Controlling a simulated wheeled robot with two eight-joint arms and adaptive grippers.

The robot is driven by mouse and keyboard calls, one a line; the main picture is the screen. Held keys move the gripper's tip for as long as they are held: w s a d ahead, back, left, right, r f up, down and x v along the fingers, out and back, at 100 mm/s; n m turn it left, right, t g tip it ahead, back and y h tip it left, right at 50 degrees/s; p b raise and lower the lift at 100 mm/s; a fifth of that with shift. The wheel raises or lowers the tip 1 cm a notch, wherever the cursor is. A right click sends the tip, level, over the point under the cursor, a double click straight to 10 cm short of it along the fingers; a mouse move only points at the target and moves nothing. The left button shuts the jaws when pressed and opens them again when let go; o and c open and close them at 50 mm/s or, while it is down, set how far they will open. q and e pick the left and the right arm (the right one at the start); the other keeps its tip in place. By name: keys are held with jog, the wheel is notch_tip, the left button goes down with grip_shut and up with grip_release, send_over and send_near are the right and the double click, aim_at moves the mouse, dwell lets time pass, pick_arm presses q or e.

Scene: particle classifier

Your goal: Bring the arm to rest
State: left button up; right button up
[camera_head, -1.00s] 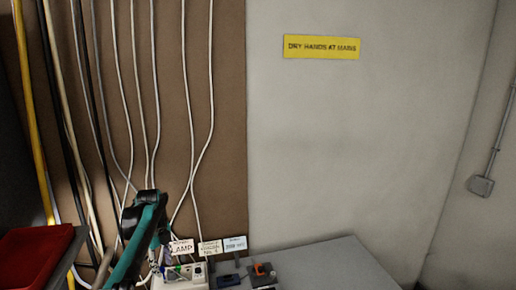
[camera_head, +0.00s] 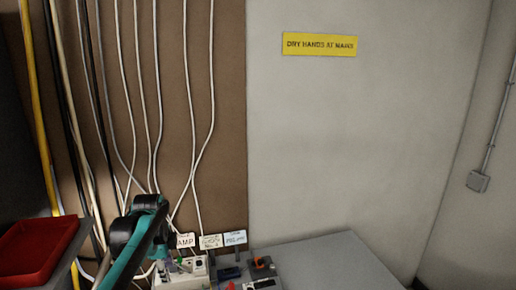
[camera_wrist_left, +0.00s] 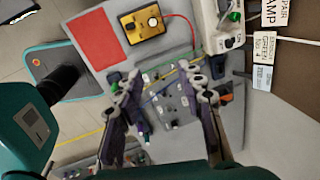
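My left arm, teal and black, rises from the bottom edge at the lower left of the head view, in front of the cables; its gripper cannot be made out there. In the left wrist view my left gripper (camera_wrist_left: 165,95) has its two dark fingers spread wide apart. Nothing is held between them. Behind the gap lies a grey bench (camera_wrist_left: 175,150) with small panel parts and wires, at a distance I cannot tell. The grey bench top (camera_head: 325,262) also shows in the head view. My right gripper is in neither view.
A white socket block (camera_head: 185,271) and labels (camera_head: 211,241) stand beside the arm. A red tray (camera_head: 38,248) is at the left. Cables (camera_head: 155,100) hang on the brown board. A yellow meter (camera_wrist_left: 142,23) and red mat (camera_wrist_left: 97,38) lie on the bench. The bench's right part is clear.

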pick_arm(q)
jog(key=s+d+f+n+t+b, duration=0.1)
jog(key=s+d+f+n+t, duration=0.1)
jog(key=s+n, duration=0.6)
jog(key=s+d+f+n+t+b, duration=0.1)
jog(key=s+d+f+n+t, duration=0.2)
jog(key=s, duration=1.2)
jog(key=d+f+n, duration=0.2)
jog(key=d+n, duration=0.2)
jog(key=n, duration=0.1)
jog(key=shift+s, duration=0.2)
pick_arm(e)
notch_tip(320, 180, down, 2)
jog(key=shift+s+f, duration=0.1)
pick_arm(q)
jog(key=shift+a+f, duration=0.1)
jog(key=shift+f, duration=0.1)
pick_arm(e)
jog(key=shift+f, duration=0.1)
